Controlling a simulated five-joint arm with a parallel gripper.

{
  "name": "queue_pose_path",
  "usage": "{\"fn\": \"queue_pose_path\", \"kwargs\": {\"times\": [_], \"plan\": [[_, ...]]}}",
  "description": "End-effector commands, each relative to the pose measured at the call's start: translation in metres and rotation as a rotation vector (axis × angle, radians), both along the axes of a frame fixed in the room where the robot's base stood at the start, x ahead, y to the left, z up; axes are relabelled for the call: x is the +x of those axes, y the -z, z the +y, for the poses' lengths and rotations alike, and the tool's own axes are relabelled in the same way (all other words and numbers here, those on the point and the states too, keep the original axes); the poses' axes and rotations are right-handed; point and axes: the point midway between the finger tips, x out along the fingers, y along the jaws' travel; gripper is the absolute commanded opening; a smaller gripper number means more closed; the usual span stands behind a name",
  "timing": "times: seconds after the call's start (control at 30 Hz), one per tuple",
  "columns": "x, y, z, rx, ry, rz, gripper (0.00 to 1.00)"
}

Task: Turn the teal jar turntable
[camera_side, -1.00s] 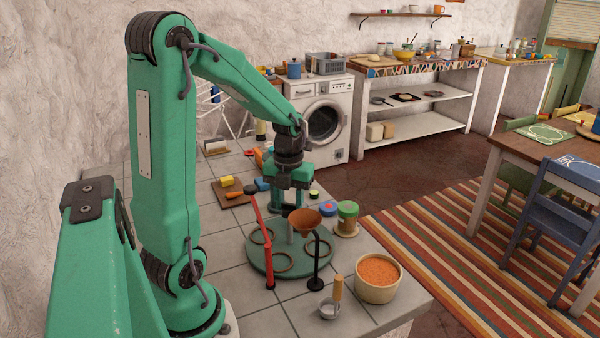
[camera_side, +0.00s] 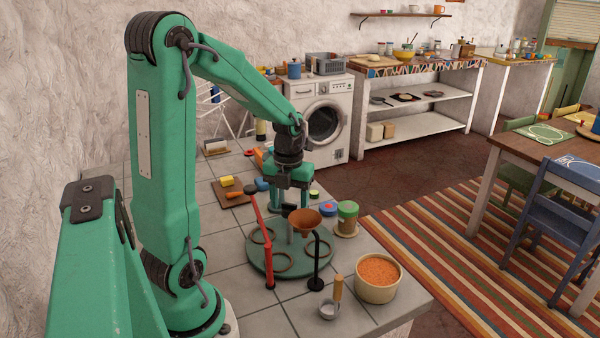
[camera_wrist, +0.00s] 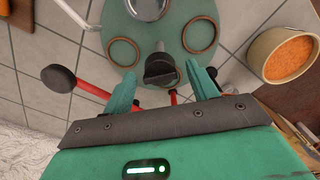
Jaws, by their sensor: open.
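The teal turntable (camera_side: 302,262) is a round disc on the counter with ring-shaped holders on it. It also shows at the top of the wrist view (camera_wrist: 160,38). A dark knob (camera_wrist: 160,70) stands at its near edge in the wrist view; in the side view a black piece (camera_side: 288,210) shows below my gripper. My gripper (camera_side: 289,200) is open and points down over the back of the disc. In the wrist view its teal fingers stand apart on either side of the knob, with nothing gripped. The finger-to-knob height gap is hard to tell.
The front-left tiles are clear.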

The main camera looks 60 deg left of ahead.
Motion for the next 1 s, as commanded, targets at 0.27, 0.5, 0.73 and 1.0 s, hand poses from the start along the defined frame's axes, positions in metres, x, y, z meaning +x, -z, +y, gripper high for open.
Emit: {"fn": "queue_pose_path", "kwargs": {"times": [0.27, 0.5, 0.73, 1.0], "plan": [[0.001, -0.017, 0.0, 0.001, 0.0, -0.003, 0.58], [0.001, -0.048, 0.001, 0.003, 0.0, -0.004, 0.58], [0.0, -0.072, 0.0, 0.001, 0.0, -0.002, 0.58], [0.0, -0.079, 0.0, 0.001, 0.0, -0.001, 0.58]]}}
